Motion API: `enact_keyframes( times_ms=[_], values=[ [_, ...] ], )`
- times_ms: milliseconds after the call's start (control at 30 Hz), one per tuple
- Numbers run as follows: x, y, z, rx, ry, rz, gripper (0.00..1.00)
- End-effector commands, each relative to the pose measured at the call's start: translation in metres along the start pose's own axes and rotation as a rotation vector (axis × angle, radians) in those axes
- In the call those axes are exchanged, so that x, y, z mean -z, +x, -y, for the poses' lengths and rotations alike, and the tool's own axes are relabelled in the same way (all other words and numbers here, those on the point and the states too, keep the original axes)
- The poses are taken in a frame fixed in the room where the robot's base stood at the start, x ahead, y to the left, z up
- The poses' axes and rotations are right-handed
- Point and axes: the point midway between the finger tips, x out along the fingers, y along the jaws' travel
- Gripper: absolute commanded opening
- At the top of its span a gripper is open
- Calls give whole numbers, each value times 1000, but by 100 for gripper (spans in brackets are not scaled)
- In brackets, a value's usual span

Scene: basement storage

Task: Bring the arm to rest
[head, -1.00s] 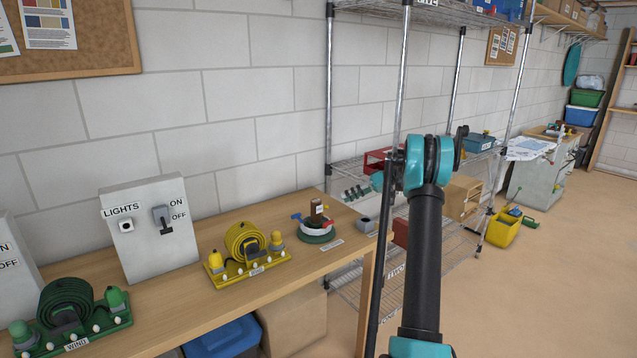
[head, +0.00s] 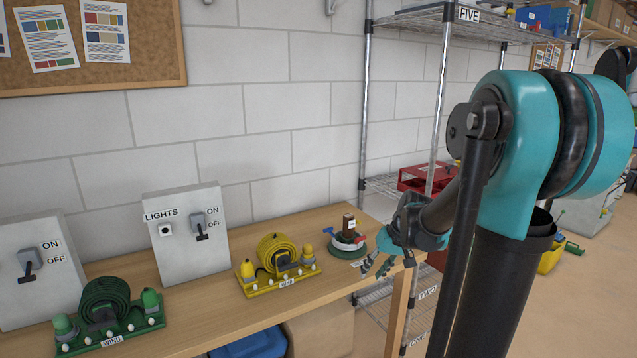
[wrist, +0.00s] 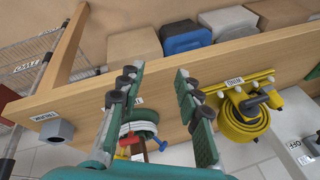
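My arm reaches in from the right of the head view, its large teal joint close to the camera. My gripper (head: 375,266) hangs over the right end of the wooden bench (head: 222,308), just right of a round green and white item with a brown block (head: 348,238). In the wrist view my gripper (wrist: 160,90) has its two green fingers spread apart, with nothing held between them. The round item (wrist: 140,128), with red and blue handles, shows beyond and between the fingers. I cannot tell how far it is from them.
A yellow hose reel (head: 278,252), a green hose reel (head: 105,298) and a LIGHTS switch box (head: 185,243) stand on the bench. A wire shelf (head: 440,22) with a red bin (head: 425,178) is behind the arm. Boxes sit beneath the bench. Open floor lies at right.

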Motion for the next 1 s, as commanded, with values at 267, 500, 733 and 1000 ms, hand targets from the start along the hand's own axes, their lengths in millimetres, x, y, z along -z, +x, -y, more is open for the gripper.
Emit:
enact_keyframes(
  times_ms=[267, 500, 733, 1000],
  values=[
    [-114, 8, -6, -200, 45, -56, 34],
    [-175, 16, -19, -309, 63, -111, 34],
    [-188, 18, -24, -334, 67, -126, 34],
    [-187, 17, -23, -333, 67, -125, 34]
  ],
)
